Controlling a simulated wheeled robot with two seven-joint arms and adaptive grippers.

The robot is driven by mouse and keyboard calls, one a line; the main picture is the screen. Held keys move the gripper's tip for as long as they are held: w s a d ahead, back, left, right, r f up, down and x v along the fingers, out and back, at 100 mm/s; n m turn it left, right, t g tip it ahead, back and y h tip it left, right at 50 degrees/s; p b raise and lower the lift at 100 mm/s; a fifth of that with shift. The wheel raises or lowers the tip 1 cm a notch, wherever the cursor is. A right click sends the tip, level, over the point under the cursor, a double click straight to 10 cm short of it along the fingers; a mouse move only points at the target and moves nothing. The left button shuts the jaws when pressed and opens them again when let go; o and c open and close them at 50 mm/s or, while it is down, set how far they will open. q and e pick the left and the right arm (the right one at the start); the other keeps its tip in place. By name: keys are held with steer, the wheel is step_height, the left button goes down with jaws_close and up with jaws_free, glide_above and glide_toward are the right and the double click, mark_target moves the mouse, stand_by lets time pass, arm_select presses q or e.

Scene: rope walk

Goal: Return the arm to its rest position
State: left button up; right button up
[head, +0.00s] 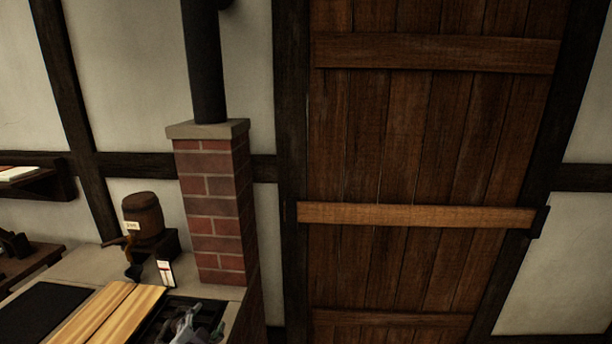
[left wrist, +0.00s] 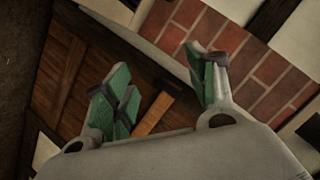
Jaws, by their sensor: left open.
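My left gripper (head: 186,328) shows at the bottom edge of the head view, in front of the stove's dark top, and most of my left arm is out of frame. In the left wrist view my left gripper (left wrist: 160,92) has its two green-padded fingers spread wide apart, with nothing between them. Beyond the fingers that view shows the wooden door (left wrist: 72,78) and the brick pillar (left wrist: 245,65), tilted. My right gripper is in neither view.
A counter (head: 85,262) at lower left holds a wooden board (head: 112,312), a small barrel (head: 143,216) and a small card (head: 166,273). A brick chimney (head: 212,215) stands behind it. A plank door (head: 420,130) with a light bar (head: 415,215) fills the right.

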arm_select(q)
steer(key=s+d+f+n+g+h, duration=0.1)
steer(key=s+f+n+g, duration=0.2)
steer(key=s+f+g, duration=0.5)
steer(key=s+d+f+n+g+h, duration=0.1)
steer(key=s+d+f+n+g, duration=0.3)
steer(key=s, duration=0.7)
steer(key=s+a+f+m, duration=0.1)
steer(key=s+f, duration=0.1)
steer(key=f, duration=1.6)
steer(key=s+a+f+m, duration=0.1)
steer(key=f, duration=1.6)
steer(key=s+a+f, duration=0.2)
steer(key=s+f, duration=0.7)
steer(key=s, duration=0.2)
steer(key=s+a+f, duration=0.2)
steer(key=s+f, duration=0.8)
steer(key=s, duration=0.1)
steer(key=shift+a+y, duration=0.15)
steer(key=shift+y, duration=0.15)
